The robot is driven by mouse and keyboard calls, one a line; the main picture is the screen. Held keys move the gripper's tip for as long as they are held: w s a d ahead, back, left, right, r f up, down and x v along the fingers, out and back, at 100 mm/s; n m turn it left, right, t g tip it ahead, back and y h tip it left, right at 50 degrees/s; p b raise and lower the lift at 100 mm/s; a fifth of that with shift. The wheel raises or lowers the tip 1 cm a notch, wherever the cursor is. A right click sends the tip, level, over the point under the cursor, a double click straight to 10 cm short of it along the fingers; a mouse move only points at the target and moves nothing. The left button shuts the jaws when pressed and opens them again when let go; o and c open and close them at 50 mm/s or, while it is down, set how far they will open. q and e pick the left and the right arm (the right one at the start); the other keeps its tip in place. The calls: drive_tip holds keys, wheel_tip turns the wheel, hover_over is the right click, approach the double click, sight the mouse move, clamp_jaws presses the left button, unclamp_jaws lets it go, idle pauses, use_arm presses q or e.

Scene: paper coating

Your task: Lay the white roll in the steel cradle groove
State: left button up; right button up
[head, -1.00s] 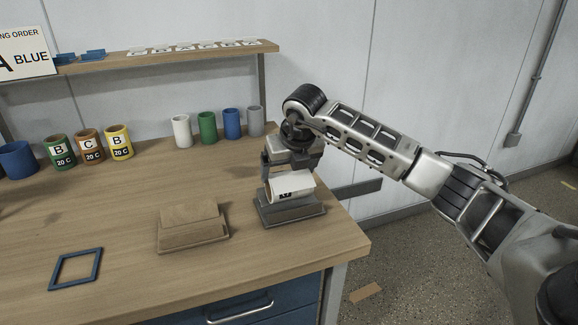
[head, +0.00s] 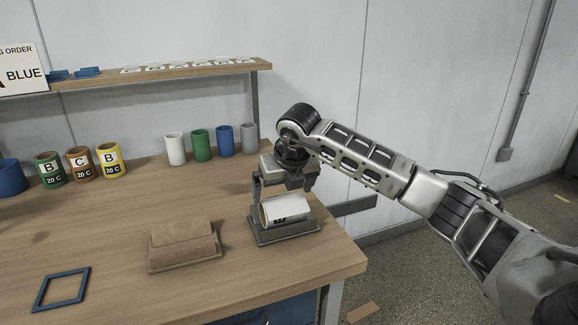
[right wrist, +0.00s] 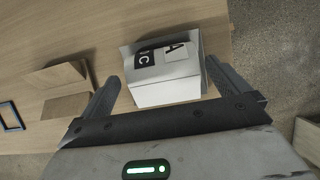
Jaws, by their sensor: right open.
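The white roll (head: 285,209) with black label marks lies along the steel cradle (head: 288,236), its open round end facing left. It appears to rest in the groove, though the roll hides the groove itself. My right gripper (head: 284,186) is open, just above and behind the roll, with its fingers spread toward the two ends. In the right wrist view the roll (right wrist: 170,85) sits between the open fingers (right wrist: 166,92), with gaps beside it, its labels showing A and C. My left gripper is not in view.
A wooden cradle (head: 184,254) stands left of the steel one, and a blue frame (head: 61,289) lies at the front left. Several coloured cups stand at the back, including a white one (head: 175,149), below a shelf (head: 150,76). The table's right edge is close to the steel cradle.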

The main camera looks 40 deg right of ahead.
drive_tip(key=v, duration=1.4)
drive_tip(key=shift+s+r+b, duration=0.2)
drive_tip(key=shift+r+b, duration=0.05)
drive_tip(key=shift+b, duration=0.1)
